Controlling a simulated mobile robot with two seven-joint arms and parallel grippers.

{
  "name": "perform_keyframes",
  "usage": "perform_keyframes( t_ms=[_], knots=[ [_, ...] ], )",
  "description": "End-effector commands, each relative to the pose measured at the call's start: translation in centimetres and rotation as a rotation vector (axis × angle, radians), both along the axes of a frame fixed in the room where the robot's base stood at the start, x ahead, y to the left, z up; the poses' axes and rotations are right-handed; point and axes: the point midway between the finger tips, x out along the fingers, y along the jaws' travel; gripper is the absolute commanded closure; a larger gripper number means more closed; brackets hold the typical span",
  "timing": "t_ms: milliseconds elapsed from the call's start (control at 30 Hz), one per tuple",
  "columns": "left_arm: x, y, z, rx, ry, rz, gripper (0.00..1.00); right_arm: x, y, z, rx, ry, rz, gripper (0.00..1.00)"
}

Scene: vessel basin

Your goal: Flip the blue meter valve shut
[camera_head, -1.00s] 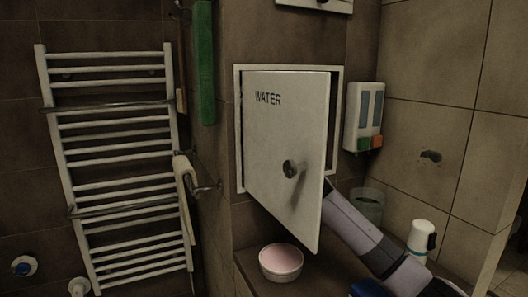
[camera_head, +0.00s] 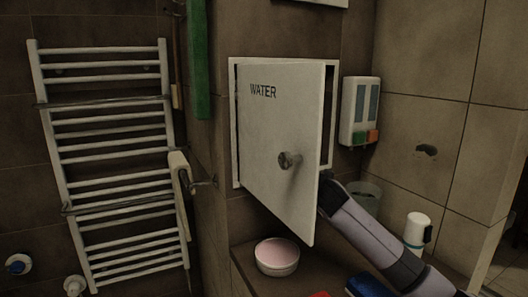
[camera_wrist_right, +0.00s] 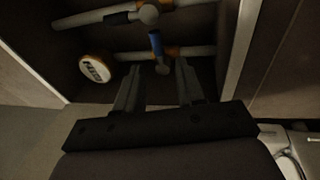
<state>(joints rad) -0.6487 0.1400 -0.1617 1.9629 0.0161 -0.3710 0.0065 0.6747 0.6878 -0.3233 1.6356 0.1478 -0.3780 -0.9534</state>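The blue valve handle (camera_wrist_right: 156,43) shows in the right wrist view, on a pale pipe inside the cabinet. It points roughly toward my right gripper (camera_wrist_right: 158,82). The gripper's two dark fingers are apart with nothing between them, just short of the handle's near end. I cannot tell whether they touch it. A round meter (camera_wrist_right: 96,67) with a pale dial is left of the handle. In the head view the white WATER door (camera_head: 281,140) stands partly open and hides the valve and my right gripper. My left gripper is not in view.
A second pipe with a grey fitting (camera_wrist_right: 148,13) runs above the handle. A pink-filled bowl (camera_head: 277,257), a white bottle (camera_head: 416,233) and a translucent cup (camera_head: 366,196) stand on the ledge. A dispenser (camera_head: 359,111) hangs right of the cabinet; a towel rail (camera_head: 105,150) is left.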

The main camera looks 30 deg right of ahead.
Motion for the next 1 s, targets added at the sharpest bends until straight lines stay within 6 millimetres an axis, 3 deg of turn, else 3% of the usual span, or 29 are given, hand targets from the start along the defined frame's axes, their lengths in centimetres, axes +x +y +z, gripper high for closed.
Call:
perform_keyframes(
  t_ms=[300,1000],
  knots=[
    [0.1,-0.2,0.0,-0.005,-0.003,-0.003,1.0,-2.0,-0.2,-0.4,0.0,0.001,-0.001,0.62],
    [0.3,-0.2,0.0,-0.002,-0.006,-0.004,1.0,-2.0,-0.2,-0.4,0.001,0.001,-0.001,0.62]
  ],
)
